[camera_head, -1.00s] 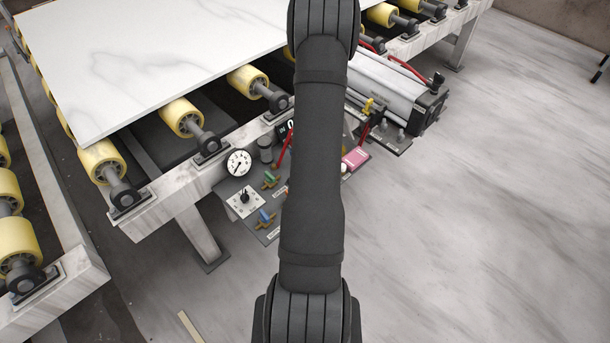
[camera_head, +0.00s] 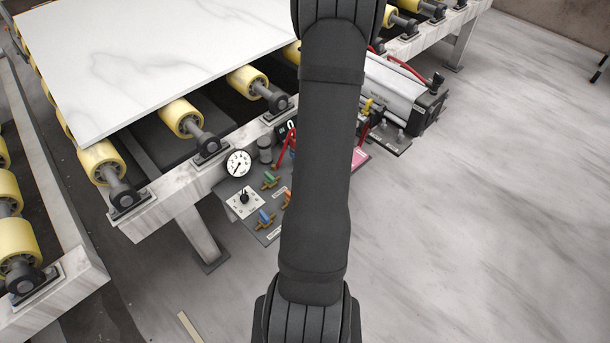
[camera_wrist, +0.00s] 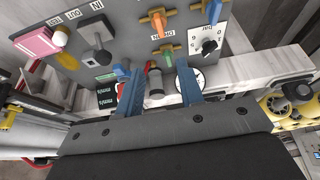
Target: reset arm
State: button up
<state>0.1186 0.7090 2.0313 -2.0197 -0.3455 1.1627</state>
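My gripper (camera_wrist: 160,76) shows in the wrist view as two blue fingers, spread apart with nothing held between them. They point toward the grey control panel (camera_wrist: 118,28), which appears upside down there. In the head view my arm runs up the middle and hides the gripper. The panel (camera_head: 229,188) shows left of the arm, with a round gauge (camera_head: 238,164), a knob plate (camera_head: 245,203) and small coloured valves (camera_head: 269,181). I cannot tell whether the fingers touch anything.
A white marble slab (camera_head: 150,50) lies on yellow rollers (camera_head: 181,118) of a frame at upper left. A grey cylinder unit (camera_head: 397,90) stands right of my arm. A pink block (camera_wrist: 37,43) and a black lever (camera_wrist: 97,53) stick out from the panel. The right floor is clear.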

dwell(0.3)
jog(key=x, duration=1.6)
jog(key=shift+w+f, duration=0.15)
jog(key=shift+f, duration=0.25)
jog(key=shift+a+f, duration=0.1)
jog(key=shift+f, duration=0.3)
jog(key=shift+r+m+h, duration=0.1)
jog(key=shift+m+h, duration=0.2)
jog(key=shift+m, duration=0.4)
dwell(1.8)
jog(key=v, duration=1.2)
dwell(1.6)
